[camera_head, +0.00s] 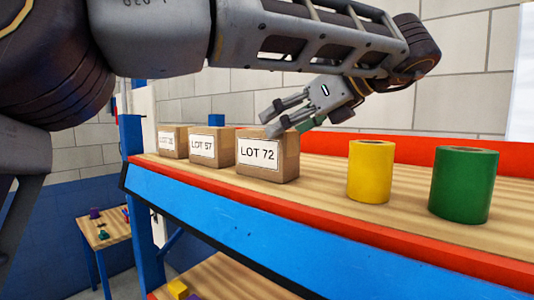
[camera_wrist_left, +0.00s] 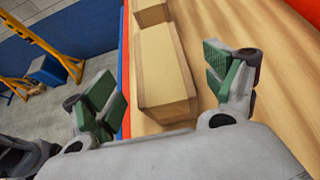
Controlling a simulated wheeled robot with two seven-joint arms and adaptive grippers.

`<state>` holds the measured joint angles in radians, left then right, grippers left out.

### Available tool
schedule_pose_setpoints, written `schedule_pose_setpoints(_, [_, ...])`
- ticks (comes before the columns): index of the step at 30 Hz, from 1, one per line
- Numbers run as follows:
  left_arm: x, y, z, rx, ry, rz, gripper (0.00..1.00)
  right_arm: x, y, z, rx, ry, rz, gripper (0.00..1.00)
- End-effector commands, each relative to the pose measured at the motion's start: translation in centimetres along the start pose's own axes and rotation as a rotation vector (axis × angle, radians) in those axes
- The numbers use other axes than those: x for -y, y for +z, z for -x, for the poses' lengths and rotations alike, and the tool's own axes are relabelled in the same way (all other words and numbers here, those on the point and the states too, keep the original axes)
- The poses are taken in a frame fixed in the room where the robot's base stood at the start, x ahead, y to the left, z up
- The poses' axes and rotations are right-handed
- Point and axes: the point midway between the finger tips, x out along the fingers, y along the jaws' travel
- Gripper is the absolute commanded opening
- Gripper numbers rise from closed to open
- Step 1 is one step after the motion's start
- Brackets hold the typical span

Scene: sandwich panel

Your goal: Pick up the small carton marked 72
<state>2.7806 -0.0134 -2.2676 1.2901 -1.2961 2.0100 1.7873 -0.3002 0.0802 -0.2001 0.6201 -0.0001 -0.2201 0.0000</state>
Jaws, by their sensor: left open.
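The small carton marked LOT 72 (camera_head: 267,160) stands upright on the wooden shelf top, its label facing the front edge. It is the rightmost of three brown cartons. My left gripper (camera_head: 270,122) is open and empty at the carton's upper part, its fingers pointing left over the top. In the left wrist view, a brown carton (camera_wrist_left: 165,70) lies between the open left fingers (camera_wrist_left: 162,85), apart from both pads; its label is hidden there. It appears to be the LOT 72 carton. My right gripper is out of view.
The LOT 57 carton (camera_head: 211,146) stands just left of it, and a third carton (camera_head: 172,142) farther left. A yellow cylinder (camera_head: 369,172) and a green cylinder (camera_head: 463,186) stand to the right. A red-and-blue edge (camera_head: 300,218) bounds the shelf's front.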

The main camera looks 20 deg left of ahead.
Motion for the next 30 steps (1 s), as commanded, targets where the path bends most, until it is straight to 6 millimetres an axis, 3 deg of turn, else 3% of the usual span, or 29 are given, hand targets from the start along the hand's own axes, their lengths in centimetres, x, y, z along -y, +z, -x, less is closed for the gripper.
schedule_pose_setpoints(16, [0.1, -0.1, -3.9, -0.002, 0.001, 0.0, 0.86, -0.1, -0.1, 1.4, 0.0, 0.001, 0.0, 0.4])
schedule_pose_setpoints(30, [0.1, -0.2, -4.5, 0.0, 0.0, 0.001, 0.86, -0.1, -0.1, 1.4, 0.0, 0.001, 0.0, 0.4])
